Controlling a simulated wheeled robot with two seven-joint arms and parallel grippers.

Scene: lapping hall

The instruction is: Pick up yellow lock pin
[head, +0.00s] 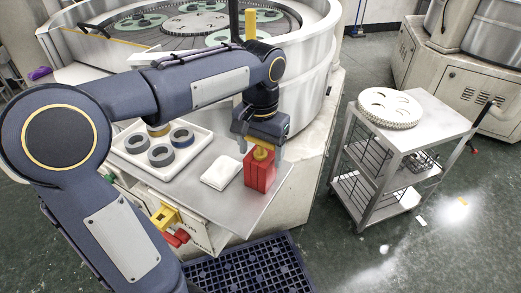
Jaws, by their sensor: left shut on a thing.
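The yellow lock pin (261,154) stands upright at the red block (259,175), near the right end of the grey metal shelf (215,204). My left gripper (263,146) points down from above and is shut on the top of the pin. The gripper hides the pin's upper part. The pin's lower end is hidden at the red block, so I cannot tell how deep it sits. My right gripper is not in view.
A white tray (196,165) with several dark rings and a folded white cloth (221,172) lie left of the red block. The big round machine (305,75) stands behind; a cart (422,122) stands right.

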